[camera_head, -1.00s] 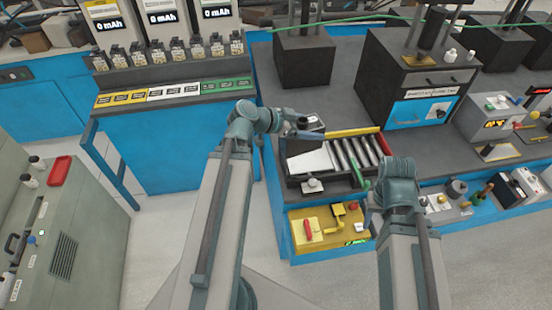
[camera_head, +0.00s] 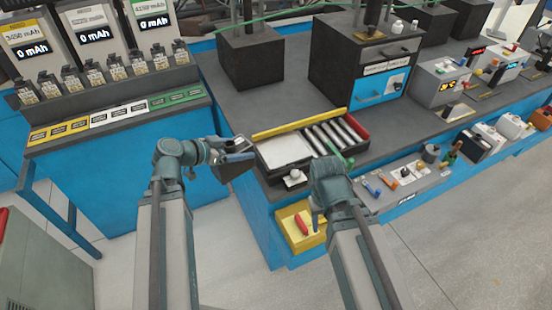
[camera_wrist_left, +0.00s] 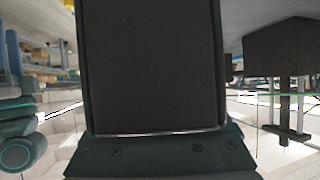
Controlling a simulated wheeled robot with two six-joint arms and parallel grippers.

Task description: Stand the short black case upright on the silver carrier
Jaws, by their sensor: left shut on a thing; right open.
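My left gripper (camera_head: 238,151) is shut on the short black case (camera_head: 232,170). It holds the case in the air, left of the roller tray and off the bench's front edge; the case looks tilted in the head view. In the left wrist view the dark case (camera_wrist_left: 150,70) fills the middle, close to the camera. The silver carrier looks to be the pale flat plate (camera_head: 285,150) at the left of the roller tray, with nothing standing on its middle. My right gripper (camera_head: 318,217) is near the bench front, empty; its fingers are mostly hidden.
The roller tray has a yellow rail (camera_head: 300,123) behind, silver rollers (camera_head: 333,133) and a red end (camera_head: 355,124). A small pale knob (camera_head: 295,176) sits at its front. A yellow bin (camera_head: 300,228) is below. A rack of battery cells (camera_head: 95,75) stands left.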

